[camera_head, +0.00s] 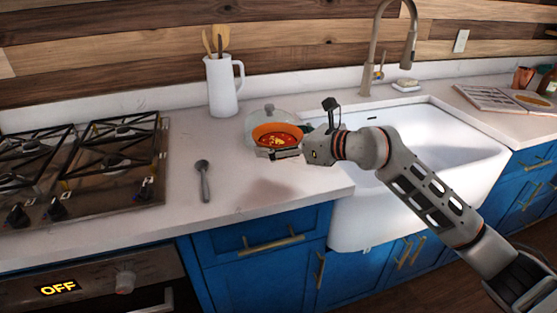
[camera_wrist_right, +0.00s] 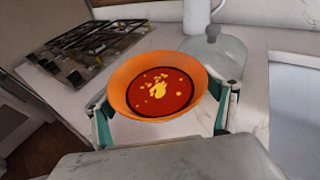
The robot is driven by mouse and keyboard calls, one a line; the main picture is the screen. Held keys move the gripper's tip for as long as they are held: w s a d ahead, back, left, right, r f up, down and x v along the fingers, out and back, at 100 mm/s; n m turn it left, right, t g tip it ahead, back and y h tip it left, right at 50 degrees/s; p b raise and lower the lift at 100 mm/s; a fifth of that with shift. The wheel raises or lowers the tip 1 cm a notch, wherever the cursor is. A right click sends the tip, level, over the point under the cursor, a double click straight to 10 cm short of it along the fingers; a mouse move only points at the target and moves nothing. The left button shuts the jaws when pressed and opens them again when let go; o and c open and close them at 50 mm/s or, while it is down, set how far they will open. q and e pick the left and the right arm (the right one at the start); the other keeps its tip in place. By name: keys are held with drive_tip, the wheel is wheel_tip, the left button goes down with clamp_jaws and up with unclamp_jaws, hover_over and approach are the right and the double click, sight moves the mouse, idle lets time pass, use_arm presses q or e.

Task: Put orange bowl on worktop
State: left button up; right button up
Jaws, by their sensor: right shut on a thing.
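The orange bowl (camera_head: 277,127) holds red soup with yellow pieces. It is over the white worktop (camera_head: 250,190), left of the sink. My right gripper (camera_head: 283,153) is shut on the bowl, its arm coming in from the right. In the right wrist view the bowl (camera_wrist_right: 125,82) sits level between the two fingers (camera_wrist_right: 165,118). A soft shadow lies on the worktop near the bowl; I cannot tell whether the bowl's base touches the surface. My left gripper is not in view.
A glass lid (camera_head: 270,109) lies just behind the bowl. A white pitcher with utensils (camera_head: 223,87) stands behind to the left. A spoon (camera_head: 204,180) lies between the gas hob (camera_head: 85,165) and the bowl. The sink (camera_head: 440,150) is at right. The worktop's front is clear.

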drive_tip(key=shift+f, duration=0.85)
wheel_tip(320, 180, down, 4)
drive_tip(key=shift+b, duration=0.35)
drive_tip(key=o, duration=2)
drive_tip(key=shift+f, duration=0.2)
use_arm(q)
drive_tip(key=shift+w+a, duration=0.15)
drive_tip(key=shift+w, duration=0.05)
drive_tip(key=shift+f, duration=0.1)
use_arm(e)
drive_tip(key=shift+r, duration=0.25)
drive_tip(key=v, duration=1.2)
drive_tip(key=shift+p, duration=0.35)
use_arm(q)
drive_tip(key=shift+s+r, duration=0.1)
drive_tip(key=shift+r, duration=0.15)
use_arm(e)
drive_tip(key=shift+f, duration=0.1)
